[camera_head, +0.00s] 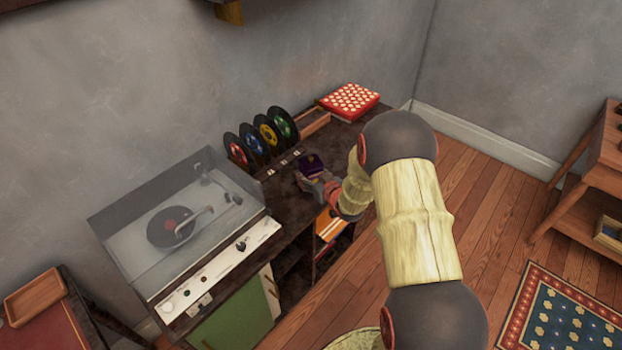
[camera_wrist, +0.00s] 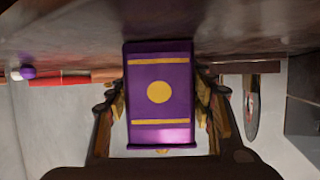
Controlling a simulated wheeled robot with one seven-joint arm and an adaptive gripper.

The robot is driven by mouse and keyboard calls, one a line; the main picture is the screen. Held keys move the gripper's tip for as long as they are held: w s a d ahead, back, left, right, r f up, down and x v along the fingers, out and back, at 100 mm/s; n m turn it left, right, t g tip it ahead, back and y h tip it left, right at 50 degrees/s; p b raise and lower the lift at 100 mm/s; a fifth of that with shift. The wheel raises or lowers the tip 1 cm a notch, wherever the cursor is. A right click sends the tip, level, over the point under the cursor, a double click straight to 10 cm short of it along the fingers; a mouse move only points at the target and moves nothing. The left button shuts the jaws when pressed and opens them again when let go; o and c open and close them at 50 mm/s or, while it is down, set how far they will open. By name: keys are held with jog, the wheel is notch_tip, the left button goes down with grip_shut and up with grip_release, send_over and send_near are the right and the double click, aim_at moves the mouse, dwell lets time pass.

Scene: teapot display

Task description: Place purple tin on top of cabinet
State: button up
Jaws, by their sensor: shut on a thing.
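The purple tin (camera_wrist: 160,118) fills the middle of the wrist view, with yellow stripes and a yellow dot on its face. My gripper (camera_wrist: 160,105) is shut on it, with one finger on each side. In the head view the purple tin (camera_head: 311,164) is small and dark, at the end of my gripper (camera_head: 314,178). It is over the dark cabinet top (camera_head: 284,190), in front of the row of records. In the wrist view, the tin's end meets the dark surface (camera_wrist: 245,38); I cannot tell for sure whether it touches.
Several upright records (camera_head: 267,135) stand behind the tin. A red dotted box (camera_head: 349,100) lies at the far right end. A record player (camera_head: 185,225) with a clear lid takes the left side. A low shelf (camera_head: 590,180) stands at the far right.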

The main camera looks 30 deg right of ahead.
jog(key=shift+r, duration=0.15)
jog(key=shift+f, duration=0.2)
jog(key=o, duration=1.3)
jog(key=shift+o, duration=0.3)
